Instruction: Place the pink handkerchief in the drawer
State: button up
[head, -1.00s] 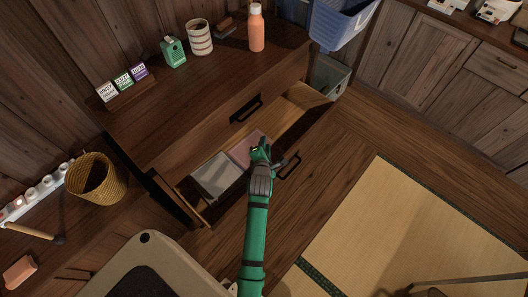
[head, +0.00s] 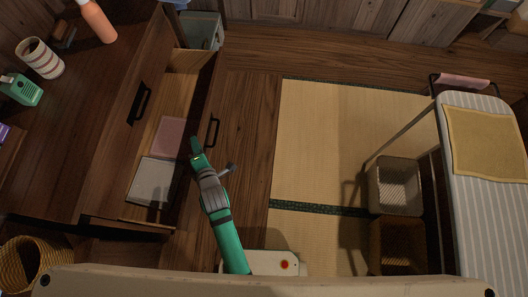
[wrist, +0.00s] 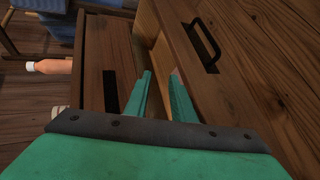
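The open drawer (head: 182,98) shows in the head view, pulled out from the dark wooden cabinet. A flat pink cloth (head: 172,137) lies inside it, beside a pale grey cloth (head: 153,181). My gripper (head: 195,147) is at the drawer's front wall, close to the pink cloth inside. In the wrist view my gripper's two green fingers (wrist: 163,98) stand apart, with nothing visible held between them. I cannot tell whether they touch the drawer.
The cabinet top holds a striped cup (head: 40,58), a green device (head: 21,90) and an orange bottle (head: 98,20). A wicker basket (head: 31,263) is at lower left. The tatami (head: 325,140) between cabinet and bed is largely clear.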

jog(key=s+d+r+m+t+h, duration=0.1)
jog(key=s+d+r+m+h, duration=0.1)
jog(key=s+d+m, duration=0.55)
jog(key=s+d+r+m+t+h, duration=0.1)
jog(key=s+d+r+m+h, duration=0.1)
jog(key=s+d+m, duration=0.6)
jog(key=s+d+r+m+t+h, duration=0.1)
jog(key=s+d+r+m+h, duration=0.1)
jog(key=s+d+r+m, duration=0.6)
jog(key=shift+s+d+r+t, duration=0.3)
jog(key=shift+d+r+t, duration=0.15)
jog(key=shift+d, duration=0.3)
jog(key=shift+s, duration=0.1)
jog(key=shift+c, duration=0.3)
grip_shut()
